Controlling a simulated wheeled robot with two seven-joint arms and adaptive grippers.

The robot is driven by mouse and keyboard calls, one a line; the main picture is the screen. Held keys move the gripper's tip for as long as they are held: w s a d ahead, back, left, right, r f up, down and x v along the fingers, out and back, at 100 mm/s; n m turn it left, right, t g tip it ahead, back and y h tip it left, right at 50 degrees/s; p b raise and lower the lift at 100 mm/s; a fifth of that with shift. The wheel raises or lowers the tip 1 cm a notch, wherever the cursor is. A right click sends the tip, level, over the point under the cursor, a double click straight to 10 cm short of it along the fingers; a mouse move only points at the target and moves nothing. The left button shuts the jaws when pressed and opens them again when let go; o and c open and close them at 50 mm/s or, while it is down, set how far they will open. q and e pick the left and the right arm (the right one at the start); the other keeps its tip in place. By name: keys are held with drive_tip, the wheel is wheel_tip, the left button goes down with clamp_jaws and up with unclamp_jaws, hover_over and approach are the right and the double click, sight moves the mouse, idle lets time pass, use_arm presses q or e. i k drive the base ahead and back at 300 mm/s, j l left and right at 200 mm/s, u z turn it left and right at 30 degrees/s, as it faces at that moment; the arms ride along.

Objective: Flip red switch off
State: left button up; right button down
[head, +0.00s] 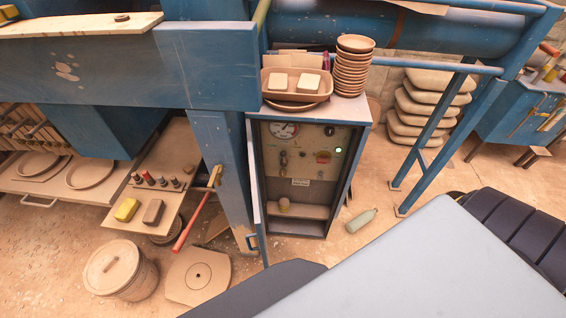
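A small red switch (323,156) sits on the panel inside an open blue cabinet (348,185) near the middle of the head view. It is too small to tell its position. The cabinet door (257,190) stands open on the left side. Neither gripper shows in this view.
Stacked bowls (353,70) and a tray (268,84) stand on the cabinet. A long red-handled lever (192,222) hangs left of it. A lidded bucket (118,270) and a green bottle (361,220) are on the floor. Blue frame legs (440,135) rise to the right.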

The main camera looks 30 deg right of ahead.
sight(324, 159)
drive_tip(key=z, duration=1.4)
drive_tip(key=i+l+u, duration=0.1)
drive_tip(key=l, duration=0.4)
drive_tip(key=i+l+u, duration=0.1)
drive_tip(key=l, duration=0.4)
drive_tip(key=i+l+u, duration=0.1)
drive_tip(key=l, duration=0.45)
